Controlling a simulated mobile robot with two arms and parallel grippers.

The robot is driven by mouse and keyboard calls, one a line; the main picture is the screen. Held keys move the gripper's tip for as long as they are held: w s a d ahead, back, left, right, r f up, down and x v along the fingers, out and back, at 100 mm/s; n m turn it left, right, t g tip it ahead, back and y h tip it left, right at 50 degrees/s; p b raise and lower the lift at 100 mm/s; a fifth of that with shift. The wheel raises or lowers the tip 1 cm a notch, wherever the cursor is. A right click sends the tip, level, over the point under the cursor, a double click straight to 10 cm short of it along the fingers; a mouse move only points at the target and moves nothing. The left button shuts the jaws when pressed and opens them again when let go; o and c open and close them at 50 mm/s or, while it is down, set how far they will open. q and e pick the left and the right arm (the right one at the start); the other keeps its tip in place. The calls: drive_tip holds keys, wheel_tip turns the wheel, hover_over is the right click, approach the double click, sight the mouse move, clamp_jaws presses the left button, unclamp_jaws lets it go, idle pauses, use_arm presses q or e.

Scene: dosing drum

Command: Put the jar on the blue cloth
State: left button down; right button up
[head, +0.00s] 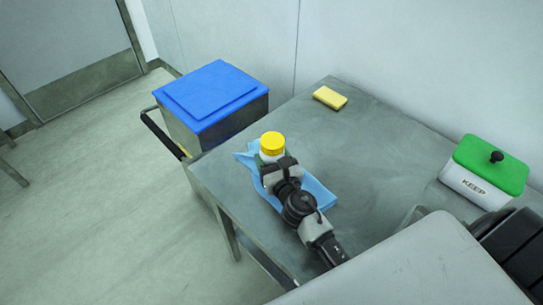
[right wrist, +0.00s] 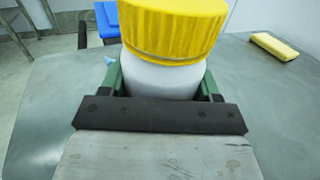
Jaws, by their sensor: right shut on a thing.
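The jar is white with a yellow screw lid (head: 272,142); it also fills the middle of the right wrist view (right wrist: 170,60). It looks upright. My right gripper (head: 270,164) is shut on the jar's body, with green fingers on both sides of it in the right wrist view. The light blue cloth (head: 320,193) lies on the steel table, under the jar and gripper in the head view and partly hidden by them. I cannot tell whether the jar's base touches the cloth. My left gripper is not in view.
A yellow sponge (head: 329,97) lies near the table's back edge. A white box with a green lid (head: 490,165), marked KEEP, stands at the right. A grey bin with a blue lid (head: 211,94) stands beyond the table's left edge. The table's middle (head: 380,150) is clear.

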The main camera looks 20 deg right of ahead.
drive_tip(key=shift+f, duration=0.25)
drive_tip(key=shift+c, duration=0.4)
drive_tip(key=o, duration=1.2)
drive_tip(key=shift+w, duration=0.1)
drive_tip(key=shift+r, duration=0.1)
drive_tip(key=shift+r+p, duration=0.5)
drive_tip(key=shift+p, duration=0.05)
drive_tip(key=shift+s+r+p, duration=0.2)
drive_tip(key=shift+r+p, duration=0.05)
drive_tip(key=shift+p, duration=0.05)
drive_tip(key=s+b, duration=0.1)
drive_tip(key=s, duration=0.2)
drive_tip(key=s+b, duration=0.1)
drive_tip(key=s, duration=0.3)
drive_tip(key=s+b, duration=0.1)
drive_tip(key=s, duration=0.2)
drive_tip(key=shift+s+a+f, duration=0.15)
drive_tip(key=shift+a+f, duration=0.1)
drive_tip(key=shift+a, duration=0.05)
drive_tip(key=shift+s+r, duration=0.2)
drive_tip(key=shift+s, duration=0.45)
drive_tip(key=shift+f, duration=0.1)
